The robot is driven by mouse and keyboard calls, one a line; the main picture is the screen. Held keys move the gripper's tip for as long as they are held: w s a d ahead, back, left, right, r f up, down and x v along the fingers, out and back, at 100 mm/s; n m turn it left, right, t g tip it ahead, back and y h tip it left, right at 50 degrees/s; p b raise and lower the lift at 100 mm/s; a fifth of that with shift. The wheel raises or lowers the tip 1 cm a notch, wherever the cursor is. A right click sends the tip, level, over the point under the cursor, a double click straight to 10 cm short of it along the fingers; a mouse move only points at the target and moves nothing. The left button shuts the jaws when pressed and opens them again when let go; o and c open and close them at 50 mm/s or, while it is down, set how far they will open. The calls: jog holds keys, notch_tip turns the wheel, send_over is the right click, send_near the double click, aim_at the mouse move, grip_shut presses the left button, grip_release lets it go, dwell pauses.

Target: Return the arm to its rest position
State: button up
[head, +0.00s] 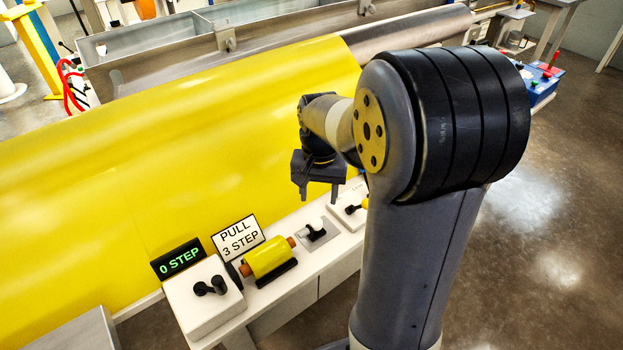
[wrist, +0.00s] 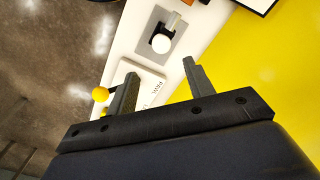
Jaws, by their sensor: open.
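My gripper (head: 319,196) hangs in the air above the white bench, in front of the large yellow sheet. Its two fingers point down and are apart, with nothing between them. In the wrist view my gripper (wrist: 158,75) also shows open and empty. Below the fingers are a white-knobbed lever on a grey plate (wrist: 157,40) and a white panel with lettering (wrist: 140,84). A yellow knob (wrist: 100,94) sits beside the left finger in that picture. My arm's upper part hides the right end of the bench in the head view.
The bench carries a "0 STEP" display (head: 178,259), a "PULL 3 STEP" sign (head: 238,237), a small yellow roll (head: 268,257) and a white box with a black handle (head: 203,296). The yellow sheet (head: 120,190) lies behind. A metal trough (head: 150,62) stands farther back. Floor at right is clear.

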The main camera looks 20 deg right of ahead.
aim_at(314, 223)
notch_tip(314, 223, down, 10)
jog(key=shift+f+b, duration=0.15)
jog(key=shift+b, duration=0.55)
jog(key=shift+a+f, duration=0.15)
jog(key=shift+f, duration=0.2)
jog(key=shift+s+a+r, duration=0.1)
jog(key=shift+s+a, duration=0.1)
jog(key=shift+a, duration=0.35)
jog(key=shift+d, duration=0.1)
